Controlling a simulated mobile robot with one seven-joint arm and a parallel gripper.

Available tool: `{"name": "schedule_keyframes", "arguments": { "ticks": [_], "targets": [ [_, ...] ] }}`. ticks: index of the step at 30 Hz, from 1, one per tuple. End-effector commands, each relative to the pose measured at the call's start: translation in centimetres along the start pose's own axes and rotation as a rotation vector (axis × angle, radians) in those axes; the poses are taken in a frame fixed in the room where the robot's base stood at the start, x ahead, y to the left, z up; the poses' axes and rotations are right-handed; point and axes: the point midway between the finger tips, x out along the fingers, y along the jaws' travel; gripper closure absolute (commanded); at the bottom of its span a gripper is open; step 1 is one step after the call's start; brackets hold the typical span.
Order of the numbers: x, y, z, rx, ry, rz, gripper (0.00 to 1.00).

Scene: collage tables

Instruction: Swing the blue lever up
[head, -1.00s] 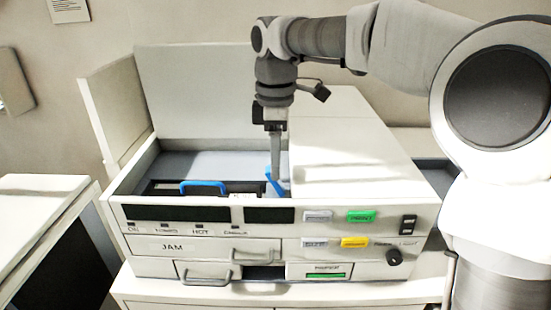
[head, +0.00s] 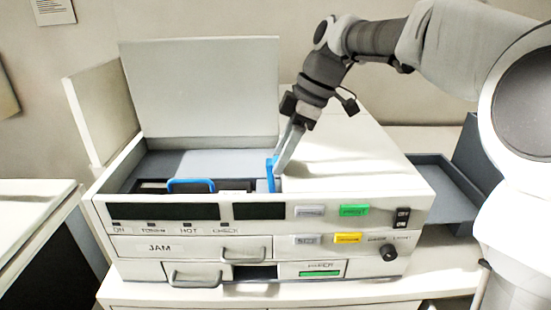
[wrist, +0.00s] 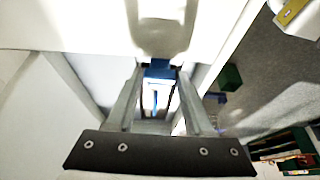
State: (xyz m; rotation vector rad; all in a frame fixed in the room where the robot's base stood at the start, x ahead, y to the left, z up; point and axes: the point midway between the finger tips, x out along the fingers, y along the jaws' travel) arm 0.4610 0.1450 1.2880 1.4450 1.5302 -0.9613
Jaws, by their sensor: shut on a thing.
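The blue lever (head: 270,174) stands nearly upright inside the open bay of the white printer-like machine (head: 340,160), by the bay's right edge. My gripper (head: 280,166) reaches down at a tilt from the upper right and is shut on the lever's upper end. In the wrist view, the lever's blue end (wrist: 158,69) sits between the two fingertips of my gripper (wrist: 160,74). The lever's lower end is hidden behind the machine's front wall.
A blue handle (head: 190,185) on a dark part lies in the bay, left of the lever. The raised lid (head: 200,88) stands behind the bay. Buttons and drawers line the front. A dark grey tray (head: 445,188) is at the right.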

Motion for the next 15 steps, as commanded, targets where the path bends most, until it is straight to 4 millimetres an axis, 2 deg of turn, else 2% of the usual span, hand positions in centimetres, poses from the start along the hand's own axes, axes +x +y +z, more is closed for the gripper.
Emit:
{"name": "schedule_keyframes", "arguments": {
  "ticks": [10,11,15],
  "targets": [
    [0.03,-0.05,0.09,-0.001,0.013,-0.002,1.0],
    [0.03,-0.05,0.09,-0.001,0.012,-0.002,0.44],
    [0.02,-0.03,0.09,-0.001,0.012,-0.001,0.19]
  ]
}}
